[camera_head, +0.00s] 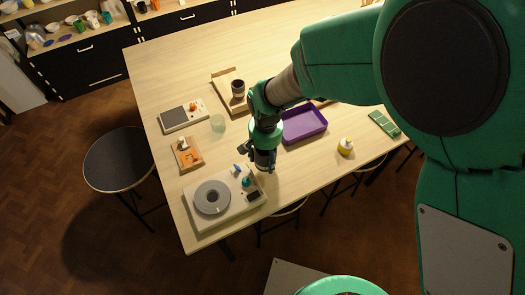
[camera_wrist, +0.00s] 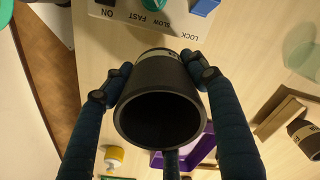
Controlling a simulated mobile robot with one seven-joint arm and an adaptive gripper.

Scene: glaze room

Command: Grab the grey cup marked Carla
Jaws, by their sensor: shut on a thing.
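A dark grey cup (camera_wrist: 155,105) is held between the fingers of my gripper (camera_wrist: 158,76), which is shut on it. In the wrist view the open mouth of the cup faces the camera, and it looks empty. A pale label band shows near its far end, but I cannot read the name. In the head view my gripper (camera_head: 265,152) points down over the table, between the purple tray and the wheel machine, with the cup (camera_head: 264,161) in it. I cannot tell whether the cup touches the table. Another dark cup (camera_head: 238,86) with a pale label stands in a wooden tray (camera_head: 227,98).
A white machine with a grey wheel (camera_head: 212,197) stands close at the front left. A purple tray (camera_head: 304,126) lies right of my gripper. A pale green glass (camera_head: 217,123), a scale (camera_head: 173,117), a yellow bottle (camera_head: 345,147) and a green palette (camera_head: 384,123) are nearby. The table's back is clear.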

